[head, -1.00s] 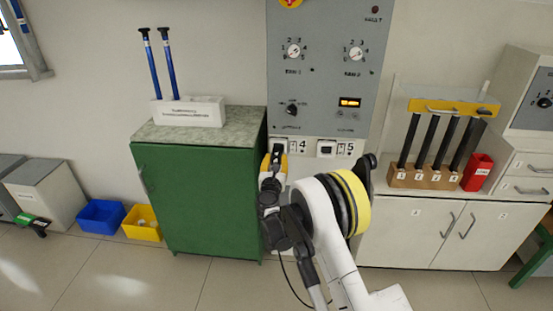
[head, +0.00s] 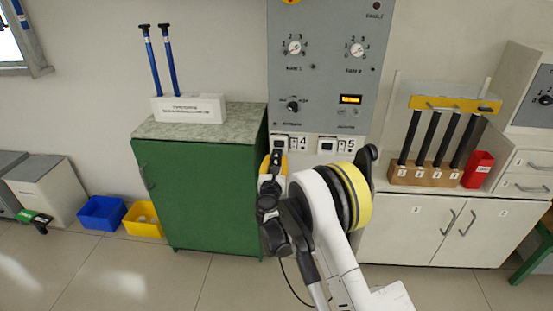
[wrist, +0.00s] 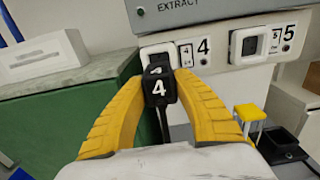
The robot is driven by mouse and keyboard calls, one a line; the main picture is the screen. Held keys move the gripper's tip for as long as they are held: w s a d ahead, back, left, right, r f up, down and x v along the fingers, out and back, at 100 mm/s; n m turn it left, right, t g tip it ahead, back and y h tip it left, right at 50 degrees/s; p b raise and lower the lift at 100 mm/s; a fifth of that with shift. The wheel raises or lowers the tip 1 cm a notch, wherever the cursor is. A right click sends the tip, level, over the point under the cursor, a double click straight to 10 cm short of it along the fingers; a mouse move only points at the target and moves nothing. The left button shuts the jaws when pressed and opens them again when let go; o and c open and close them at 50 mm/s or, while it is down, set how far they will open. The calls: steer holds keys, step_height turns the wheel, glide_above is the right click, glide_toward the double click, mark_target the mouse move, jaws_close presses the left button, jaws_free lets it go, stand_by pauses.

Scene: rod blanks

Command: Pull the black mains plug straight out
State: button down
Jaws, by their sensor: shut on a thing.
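The black mains plug (wrist: 158,88), marked 4, is between the two yellow fingers of my gripper (wrist: 160,90), which is shut on it. Its dark cord hangs down below it. The plug is in front of the lower part of socket 4 (wrist: 178,57), which is white with a switch beside it. I cannot tell whether its pins are still in the socket. In the head view, my gripper (head: 275,164) is just below socket 4 (head: 279,142), and the plug looks small and dark at its tips.
A green cabinet (head: 200,195) is close on the left. A wooden block (head: 425,176) with black rods and a red holder (head: 478,170) stand on the right counter.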

steer(key=shift+s+a, duration=0.1)
steer(key=shift+s, duration=1.75)
